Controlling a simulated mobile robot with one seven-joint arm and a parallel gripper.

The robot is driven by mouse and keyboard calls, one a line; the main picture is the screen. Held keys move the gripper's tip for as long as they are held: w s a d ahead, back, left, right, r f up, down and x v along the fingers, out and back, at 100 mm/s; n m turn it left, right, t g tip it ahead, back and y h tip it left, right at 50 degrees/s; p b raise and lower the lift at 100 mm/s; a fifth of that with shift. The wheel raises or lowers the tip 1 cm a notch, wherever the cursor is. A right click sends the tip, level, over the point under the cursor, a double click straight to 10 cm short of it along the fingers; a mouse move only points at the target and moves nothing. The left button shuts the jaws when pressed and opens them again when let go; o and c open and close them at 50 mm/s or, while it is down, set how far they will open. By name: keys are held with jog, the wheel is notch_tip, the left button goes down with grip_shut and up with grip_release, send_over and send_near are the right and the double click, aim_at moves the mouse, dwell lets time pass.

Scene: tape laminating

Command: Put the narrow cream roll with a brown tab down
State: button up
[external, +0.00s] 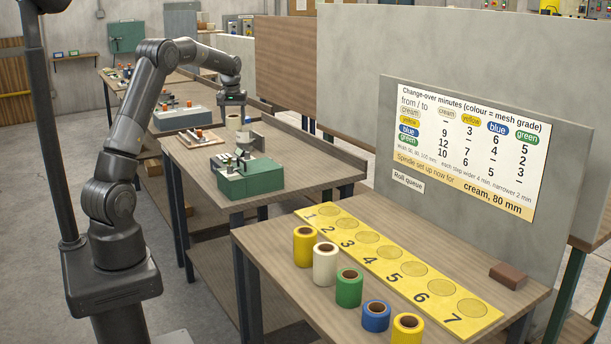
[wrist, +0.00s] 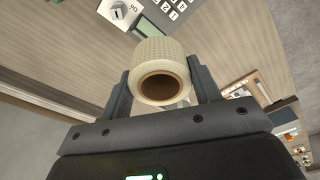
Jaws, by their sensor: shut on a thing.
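My gripper (wrist: 162,88) is shut on a cream roll (wrist: 165,62) with a mesh-like surface and a brown core; one dark finger is on each side of it. No brown tab can be made out. In the external view my gripper (external: 233,112) hangs over the middle workbench, and the roll (external: 232,122) is small and partly hidden below it, near the green machine (external: 250,180). I cannot tell whether the roll touches anything beneath it.
A yellow board (external: 390,262) with empty numbered circles lies on the front table. Beside it stand yellow (external: 303,247), cream (external: 325,265), green (external: 349,290), blue (external: 376,318) and second yellow (external: 407,331) rolls. A brown block (external: 508,275) lies right. A keypad device (wrist: 165,15) shows in the wrist view.

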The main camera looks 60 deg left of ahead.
jog(key=s+a+f, duration=0.1)
jog(key=a+f, duration=0.3)
jog(key=s+a+f, duration=0.1)
jog(key=a+f, duration=0.3)
jog(key=s+a+f, duration=0.1)
jog(key=a+f, duration=0.3)
jog(key=shift+a+f, duration=0.15)
jog(key=shift+a, duration=0.2)
jog(key=shift+f, duration=1.95)
jog(key=shift+f, duration=0.15)
jog(key=o, duration=1)
